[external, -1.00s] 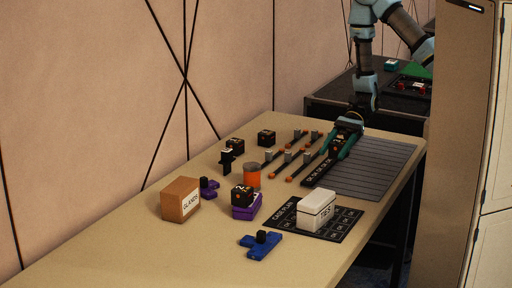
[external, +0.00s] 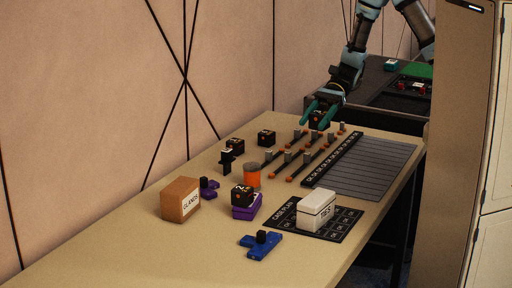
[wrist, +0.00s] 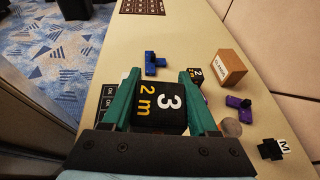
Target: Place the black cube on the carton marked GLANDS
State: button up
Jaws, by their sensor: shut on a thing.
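My gripper (external: 319,114) is shut on a black cube (external: 317,123), which hangs over the far end of the table. In the wrist view the cube (wrist: 160,115) sits between the green fingers, its face marked "3" and "2 m". The brown carton marked GLANDS (external: 179,201) stands upright at the near left of the table, well away from my gripper. It also shows at the upper right of the wrist view (wrist: 229,67). Its top is bare. Another black cube (external: 242,196) rests on a purple block (external: 246,211) right of the carton.
More black cubes (external: 266,137) stand by the wall side. Several rods with orange ends (external: 297,165), an orange-and-grey cylinder (external: 252,175), a white box (external: 316,209) on a dark mat and a blue piece (external: 261,245) lie between. The table's near left is clear.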

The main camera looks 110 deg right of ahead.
jog(key=w+d+f+b, duration=0.1)
jog(key=w+d, duration=0.1)
jog(key=w, duration=0.4)
jog(key=w+d+f+b, duration=0.1)
jog(key=w+d+f, duration=0.1)
jog(key=w, duration=0.4)
notch_tip(320, 180, up, 5)
jog(key=m+t+h+b, duration=0.2)
jog(key=m+h+b, duration=0.1)
jog(key=b, duration=0.2)
send_over(170, 188)
jog(key=f, duration=1)
jog(key=shift+a, duration=0.2)
jog(key=shift+f+p, duration=0.65)
jog(key=shift+f, duration=1.8)
jog(key=shift+f, duration=0.1)
